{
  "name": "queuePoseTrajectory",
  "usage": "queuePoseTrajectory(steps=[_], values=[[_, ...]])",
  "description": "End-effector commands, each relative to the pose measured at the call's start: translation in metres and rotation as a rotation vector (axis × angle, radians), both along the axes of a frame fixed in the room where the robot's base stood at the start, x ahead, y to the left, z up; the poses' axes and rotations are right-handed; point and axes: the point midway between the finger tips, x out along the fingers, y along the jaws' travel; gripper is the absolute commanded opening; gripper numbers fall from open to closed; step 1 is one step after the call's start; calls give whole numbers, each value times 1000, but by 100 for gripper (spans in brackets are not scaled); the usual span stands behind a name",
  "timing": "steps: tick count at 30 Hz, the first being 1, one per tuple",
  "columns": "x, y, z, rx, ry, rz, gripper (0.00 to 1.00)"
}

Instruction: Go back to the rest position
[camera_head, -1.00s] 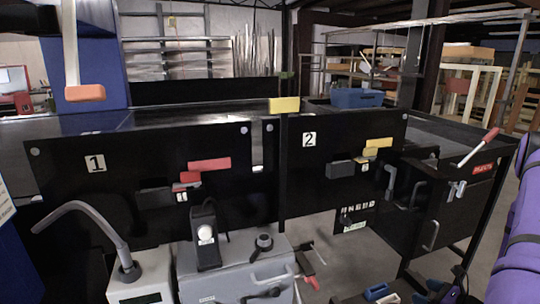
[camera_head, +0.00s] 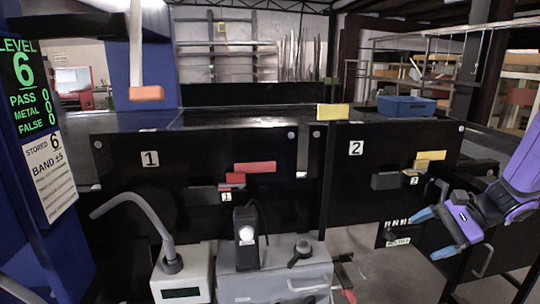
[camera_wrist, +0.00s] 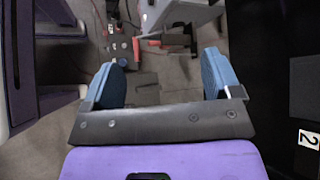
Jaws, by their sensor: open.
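My gripper (camera_head: 433,234) is at the right of the head view, in front of the lower right part of panel 2 (camera_head: 345,190). It has blue fingers on a purple arm. In the wrist view my gripper (camera_wrist: 160,82) has its fingers wide apart with nothing between them. Grey floor and, farther off, a red-handled item (camera_wrist: 152,42) show beyond the fingers. A white "2" label shows at the right edge of that view.
Panel 1 (camera_head: 125,190), a grey machine (camera_head: 270,270) and a hose-topped box (camera_head: 180,275) stand in front of the conveyor. A blue bin (camera_head: 405,106) is at the back right. A level display (camera_head: 28,85) is at the left.

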Motion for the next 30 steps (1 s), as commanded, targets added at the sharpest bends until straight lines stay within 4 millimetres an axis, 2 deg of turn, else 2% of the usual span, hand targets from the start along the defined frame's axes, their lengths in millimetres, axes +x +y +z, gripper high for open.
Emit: queuePoseTrajectory(steps=[3,12,21,30], values=[[-12,23,26,-101,-46,126,84],[-51,65,77,-370,-170,412,84],[-94,90,119,-657,-328,652,84],[-137,101,156,-954,-524,836,84]])
